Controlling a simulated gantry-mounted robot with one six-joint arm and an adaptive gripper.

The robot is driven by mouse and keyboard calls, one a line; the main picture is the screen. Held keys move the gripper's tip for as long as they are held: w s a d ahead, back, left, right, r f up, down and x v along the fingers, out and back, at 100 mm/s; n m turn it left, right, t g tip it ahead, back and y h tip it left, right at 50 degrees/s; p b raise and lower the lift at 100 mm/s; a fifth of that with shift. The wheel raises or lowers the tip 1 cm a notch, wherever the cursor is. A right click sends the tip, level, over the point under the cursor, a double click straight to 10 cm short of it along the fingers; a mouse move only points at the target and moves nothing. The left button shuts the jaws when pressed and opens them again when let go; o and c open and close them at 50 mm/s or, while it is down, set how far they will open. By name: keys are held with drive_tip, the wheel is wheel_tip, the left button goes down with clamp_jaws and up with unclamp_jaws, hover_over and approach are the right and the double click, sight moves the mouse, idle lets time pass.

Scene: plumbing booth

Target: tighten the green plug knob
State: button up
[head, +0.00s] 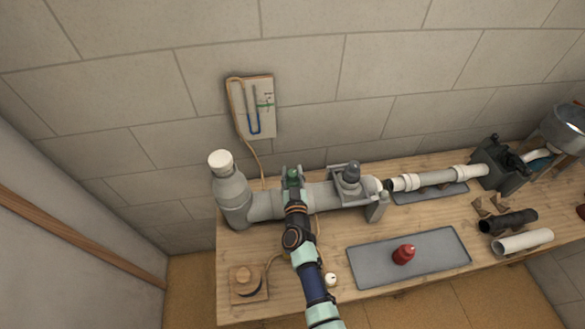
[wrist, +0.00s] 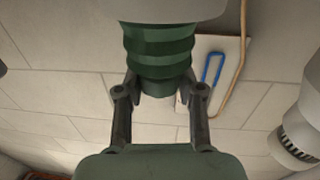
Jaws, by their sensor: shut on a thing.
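The green plug knob (wrist: 160,48) is ridged and fills the top middle of the wrist view, against a pale grey part. My gripper (wrist: 160,82) is shut on it, one dark finger at each side. Its green body fills the bottom of the wrist view. In the head view my arm reaches from the front to the grey pipe (head: 265,205). A small green part (head: 292,180) shows at the arm's end; I cannot tell there whether it is knob or gripper. The fingertip contact is partly hidden.
A grey bottle-shaped fitting (head: 232,195) with a white cap stands left. A gauge board (head: 258,108) with a tube hangs on the wall. A grey valve block (head: 350,180) is right of my arm. A red part (head: 404,254) lies on a grey mat (head: 440,265).

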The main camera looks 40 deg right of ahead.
sight(290, 178)
drive_tip(key=shift+w+a+r+m+g+h+p, duration=0.1)
drive_tip(key=shift+r+m+g+h+p, duration=0.15)
drive_tip(key=shift+m+g+h+p, duration=0.55)
drive_tip(key=shift+f+g+h+p, duration=0.1)
drive_tip(key=shift+g+h+p, duration=0.25)
drive_tip(key=shift+p, duration=0.2)
drive_tip(key=shift+f+m+g+h+b, duration=0.35)
drive_tip(key=shift+m+g+h, duration=0.4)
drive_tip(key=shift+m, duration=0.15)
drive_tip(key=shift+m+g+h+b, duration=0.7)
drive_tip(key=shift+m+g, duration=0.2)
drive_tip(key=shift+g, duration=0.4)
drive_tip(key=o, duration=1.2)
drive_tip(key=shift+r, duration=0.1)
drive_tip(key=v, duration=0.7)
drive_tip(key=shift+a, duration=0.15)
